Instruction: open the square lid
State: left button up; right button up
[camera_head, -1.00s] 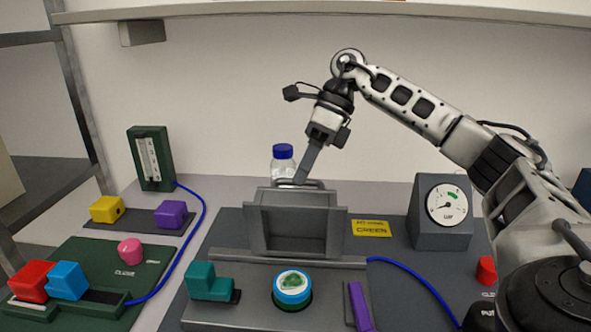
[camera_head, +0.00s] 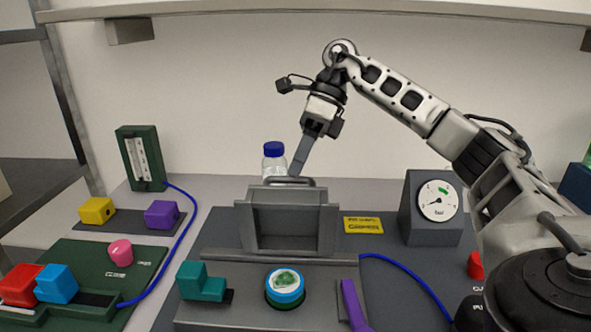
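A grey square lid-like housing (camera_head: 243,228) stands at the middle of the dark rig board, its hollow side facing me. A rounded grey handle bar (camera_head: 302,183) runs along its top. I cannot tell from this view how far the lid is turned on its hinge. My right gripper (camera_head: 295,168) comes down from the upper right, with its fingertips at the handle bar. The fingers overlap in this view, so their gap is hidden. My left gripper is not in view.
A blue-capped bottle (camera_head: 273,160) stands behind the lid. A dial gauge (camera_head: 437,200) stands at the right. A round blue-rimmed knob (camera_head: 285,289), teal block (camera_head: 203,282) and purple bar (camera_head: 352,305) sit in front. A blue hose (camera_head: 420,282) crosses the board at right.

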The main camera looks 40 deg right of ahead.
jog(key=shift+p+v, duration=0.35)
jog(key=shift+v, duration=2.4)
